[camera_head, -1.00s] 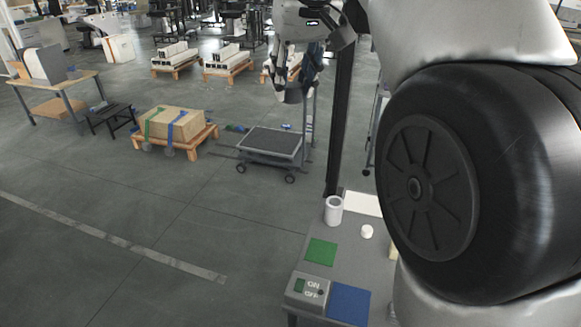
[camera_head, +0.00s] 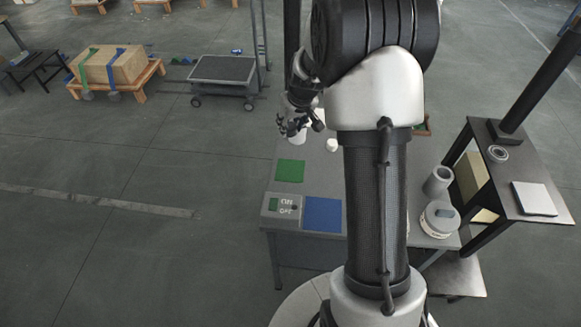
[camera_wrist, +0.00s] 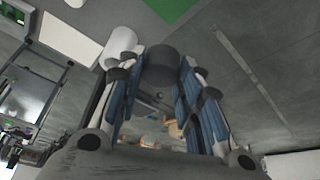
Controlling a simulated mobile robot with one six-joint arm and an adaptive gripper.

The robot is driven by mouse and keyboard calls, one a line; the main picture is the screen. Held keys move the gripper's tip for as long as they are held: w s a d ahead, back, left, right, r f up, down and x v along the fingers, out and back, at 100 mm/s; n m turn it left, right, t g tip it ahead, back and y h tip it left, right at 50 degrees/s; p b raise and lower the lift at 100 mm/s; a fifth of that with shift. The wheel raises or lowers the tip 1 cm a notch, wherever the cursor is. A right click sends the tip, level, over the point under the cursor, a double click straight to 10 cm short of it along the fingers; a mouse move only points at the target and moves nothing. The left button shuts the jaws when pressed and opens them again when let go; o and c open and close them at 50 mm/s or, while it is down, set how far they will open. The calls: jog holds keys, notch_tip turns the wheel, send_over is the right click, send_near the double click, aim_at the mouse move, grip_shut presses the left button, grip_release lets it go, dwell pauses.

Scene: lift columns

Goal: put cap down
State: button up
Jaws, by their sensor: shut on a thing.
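My gripper (camera_head: 299,124) hangs over the far left part of the grey work table (camera_head: 318,172). In the wrist view its blue-padded fingers (camera_wrist: 158,90) are closed around a dark grey cylindrical cap (camera_wrist: 162,66), held at the fingertips. In the head view the cap is hard to tell from the dark fingers. A white cylinder (camera_wrist: 120,44) stands on the table beside the cap in the wrist view; in the head view it is mostly hidden behind the gripper. A small white round piece (camera_head: 332,145) lies to its right. A green square (camera_head: 290,171) and a blue square (camera_head: 323,214) mark the tabletop.
An ON/OFF switch box (camera_head: 282,206) sits at the table's front left. A grey hollow cylinder (camera_head: 437,181) and a round white container (camera_head: 440,220) stand right of my arm. A side table with a post holds a ring (camera_head: 498,154) and a white plate (camera_head: 535,198). A cart (camera_head: 226,70) stands behind.

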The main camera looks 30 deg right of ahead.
notch_tip(320, 180, down, 14)
jog(key=b, duration=0.4)
jog(key=shift+b, duration=0.3)
jog(key=shift+f+b, duration=1)
jog(key=shift+f, duration=1.05)
jog(key=shift+f, duration=0.1)
jog(key=shift+f+b, duration=0.15)
jog(key=shift+b, duration=0.15)
jog(key=o, duration=0.9)
jog(key=shift+r, duration=0.2)
